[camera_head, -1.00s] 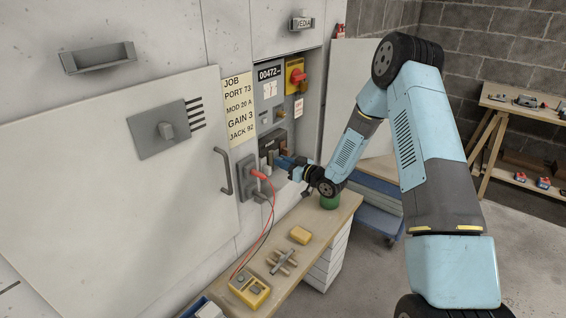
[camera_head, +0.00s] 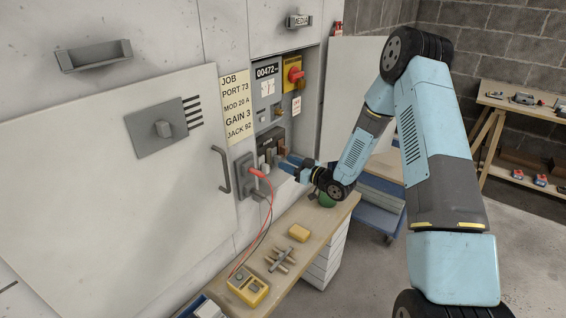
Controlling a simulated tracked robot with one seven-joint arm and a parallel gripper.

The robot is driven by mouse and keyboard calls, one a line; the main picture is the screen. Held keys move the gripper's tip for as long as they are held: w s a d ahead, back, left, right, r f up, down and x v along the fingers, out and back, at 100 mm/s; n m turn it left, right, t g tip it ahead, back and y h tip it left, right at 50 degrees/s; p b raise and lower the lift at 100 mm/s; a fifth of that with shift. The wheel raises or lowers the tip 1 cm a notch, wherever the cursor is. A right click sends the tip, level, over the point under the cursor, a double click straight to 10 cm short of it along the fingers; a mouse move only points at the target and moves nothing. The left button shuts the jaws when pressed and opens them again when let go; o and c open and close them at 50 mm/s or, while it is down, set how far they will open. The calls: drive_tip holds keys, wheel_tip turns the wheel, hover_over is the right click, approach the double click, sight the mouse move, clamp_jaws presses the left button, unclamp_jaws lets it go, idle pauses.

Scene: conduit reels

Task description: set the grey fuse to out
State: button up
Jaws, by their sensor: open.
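A row of small fuse blocks (camera_head: 270,154) sits low in the open cabinet bay, under a dark housing. One block looks grey and others look brownish; they are too small to tell their exact in or out position. My gripper (camera_head: 284,163), with blue fingers, is just to the right of this row, pointing left toward it. Its jaws are open, and a small gap seems to lie between the fingertips and the blocks. I see nothing held in the fingers.
A red plug (camera_head: 257,173) with a hanging lead sits in a grey socket left of the fuses. A red rotary switch (camera_head: 295,75) is above. The bench (camera_head: 310,222) below holds a yellow meter (camera_head: 248,287), a yellow block (camera_head: 299,233) and a green item (camera_head: 326,200).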

drive_tip(key=v, duration=1)
drive_tip(key=shift+f, duration=0.1)
drive_tip(key=w+d+r+m+h, duration=0.1)
drive_tip(key=d+r+h, duration=0.25)
drive_tip(key=r, duration=0.25)
drive_tip(key=w+d+r+h, duration=0.2)
drive_tip(key=r+h, duration=0.2)
drive_tip(key=r, duration=0.1)
drive_tip(key=s+d+r+m+h, duration=0.2)
drive_tip(key=s+d+r+h, duration=0.15)
drive_tip(key=r, duration=0.25)
drive_tip(key=s+d+r+m+h, duration=0.2)
drive_tip(key=s+d+r, duration=0.15)
drive_tip(key=r, duration=0.25)
drive_tip(key=s+r+m+g, duration=0.2)
drive_tip(key=s+r, duration=0.2)
drive_tip(key=s, duration=1.1)
drive_tip(key=s+r+m+g+h, duration=0.1)
drive_tip(key=s+r+m+g, duration=0.2)
drive_tip(key=s, duration=1.3)
wheel_tip(320, 180, up, 2)
drive_tip(key=shift+s+r, duration=0.1)
drive_tip(key=shift+s, duration=0.2)
